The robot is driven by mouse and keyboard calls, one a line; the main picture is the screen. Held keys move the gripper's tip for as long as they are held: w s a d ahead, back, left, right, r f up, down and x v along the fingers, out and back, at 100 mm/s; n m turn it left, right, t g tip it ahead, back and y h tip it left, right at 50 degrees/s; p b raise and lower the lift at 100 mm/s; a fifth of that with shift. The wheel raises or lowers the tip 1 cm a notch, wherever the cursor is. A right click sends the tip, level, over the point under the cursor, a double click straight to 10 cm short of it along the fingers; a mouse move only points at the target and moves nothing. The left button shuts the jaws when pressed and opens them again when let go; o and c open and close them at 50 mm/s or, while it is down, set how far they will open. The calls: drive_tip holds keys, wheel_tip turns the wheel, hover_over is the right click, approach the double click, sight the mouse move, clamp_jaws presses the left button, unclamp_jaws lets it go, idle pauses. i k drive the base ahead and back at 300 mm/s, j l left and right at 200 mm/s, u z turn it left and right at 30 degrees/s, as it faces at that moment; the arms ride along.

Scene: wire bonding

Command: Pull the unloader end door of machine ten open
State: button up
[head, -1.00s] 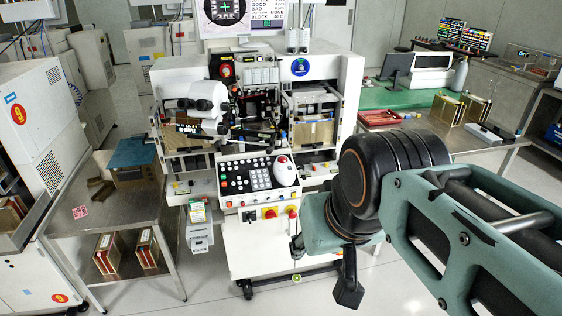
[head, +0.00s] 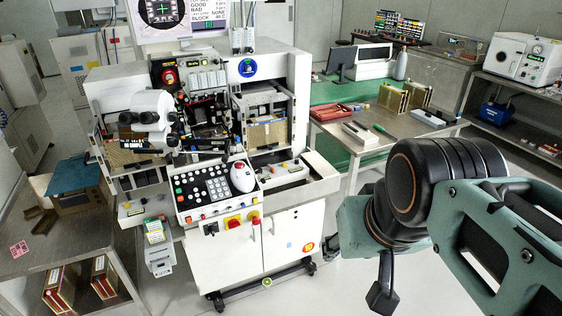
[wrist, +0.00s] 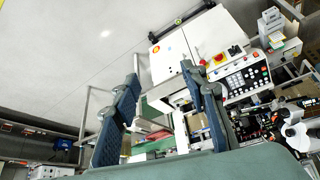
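The white wire bonding machine (head: 270,240) stands in the middle of the head view, with an orange round sticker (head: 306,247) low on its front. The sticker's number is too small to read. Its right end has a bay with a brown magazine (head: 266,135) and a white tray (head: 305,178) jutting out. I cannot make out the unloader end door or its handle. My gripper (wrist: 158,70) is open and empty in the wrist view, its two dark fingers spread apart. The machine's white cabinet (wrist: 205,40) shows beyond the fingers, upside down. My arm is right of the machine, apart from it.
A steel bench (head: 420,133) with a red tray (head: 331,112) and brown holders stands at the back right. A steel table (head: 60,235) is at the left. Shelving with a white instrument (head: 522,60) is at far right. The floor right of the machine is clear.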

sight(290, 235)
drive_tip(key=i+l+u, duration=0.25)
drive_tip(key=i+l, duration=0.65)
drive_tip(key=i, duration=0.1)
